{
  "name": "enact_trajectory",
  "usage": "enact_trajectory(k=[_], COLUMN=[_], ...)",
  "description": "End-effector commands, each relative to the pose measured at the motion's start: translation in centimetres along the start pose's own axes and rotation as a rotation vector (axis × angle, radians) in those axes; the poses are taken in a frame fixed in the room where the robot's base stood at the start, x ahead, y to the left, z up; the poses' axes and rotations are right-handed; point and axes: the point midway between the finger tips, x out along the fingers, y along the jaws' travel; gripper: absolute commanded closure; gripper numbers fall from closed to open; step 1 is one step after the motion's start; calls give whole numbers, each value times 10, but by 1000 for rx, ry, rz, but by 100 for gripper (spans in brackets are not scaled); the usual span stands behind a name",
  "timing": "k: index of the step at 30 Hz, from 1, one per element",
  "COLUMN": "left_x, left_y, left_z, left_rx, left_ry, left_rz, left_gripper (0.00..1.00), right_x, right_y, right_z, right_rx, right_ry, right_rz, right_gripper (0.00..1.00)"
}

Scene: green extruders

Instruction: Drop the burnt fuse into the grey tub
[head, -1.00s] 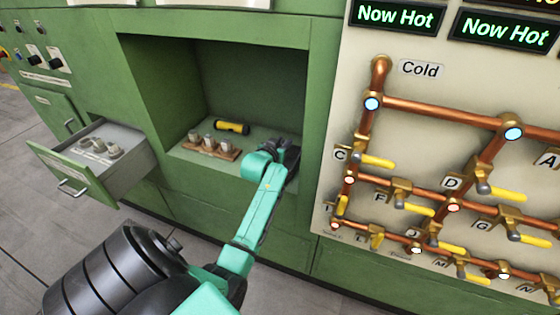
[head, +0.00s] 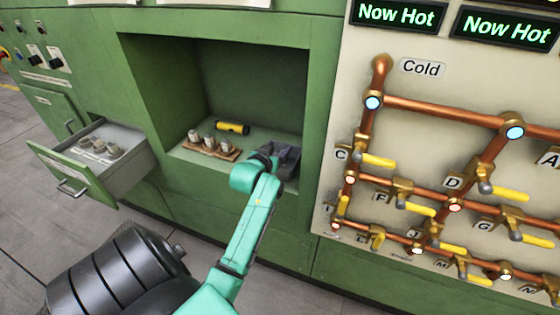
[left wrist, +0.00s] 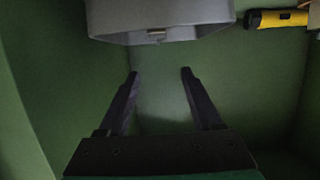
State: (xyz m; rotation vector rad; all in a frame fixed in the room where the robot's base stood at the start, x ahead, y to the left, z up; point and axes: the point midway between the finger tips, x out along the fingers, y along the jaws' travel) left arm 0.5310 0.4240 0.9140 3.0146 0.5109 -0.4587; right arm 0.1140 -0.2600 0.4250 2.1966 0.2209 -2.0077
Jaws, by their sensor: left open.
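My left gripper (head: 266,154) reaches into the green alcove. In the left wrist view its fingers (left wrist: 159,74) are apart with nothing between them. The grey tub (head: 288,165) sits at the right of the alcove floor, right beside the gripper and partly covered by it. The wrist view shows a light grey body, apparently the tub (left wrist: 158,30), just beyond the fingertips. Several pale fuses (head: 209,140) stand in a brown holder on the alcove floor. I cannot tell which fuse is burnt. The inside of the tub is not visible. My right gripper is not in view.
A yellow and black flashlight (head: 232,127) lies behind the holder; it also shows in the wrist view (left wrist: 278,18). An open drawer (head: 128,160) at left holds several pale fuses. Copper pipes with yellow-handled valves (head: 378,161) cover the right panel. Alcove walls stand close around the gripper.

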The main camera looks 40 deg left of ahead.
Motion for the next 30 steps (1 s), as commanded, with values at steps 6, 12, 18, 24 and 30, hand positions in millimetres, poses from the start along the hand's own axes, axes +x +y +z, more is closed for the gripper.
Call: enact_trajectory(k=[6, 12, 18, 24, 30], left_x=[-64, -92, -94, -93, -94], left_y=[0, 0, 0, 0, 5], left_z=[3, 1, 0, 0, 5], left_rx=[0, -1, -1, -1, 8], left_ry=[-3, -2, -1, 0, -24], left_rz=[0, 0, 0, 0, 11], left_gripper=[34, 34, 34, 34, 34], right_x=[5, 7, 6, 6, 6], right_y=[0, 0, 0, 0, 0], right_z=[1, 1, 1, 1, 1], right_rx=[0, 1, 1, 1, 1], right_ry=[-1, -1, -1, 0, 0], right_rz=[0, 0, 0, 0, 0], right_gripper=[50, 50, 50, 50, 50])
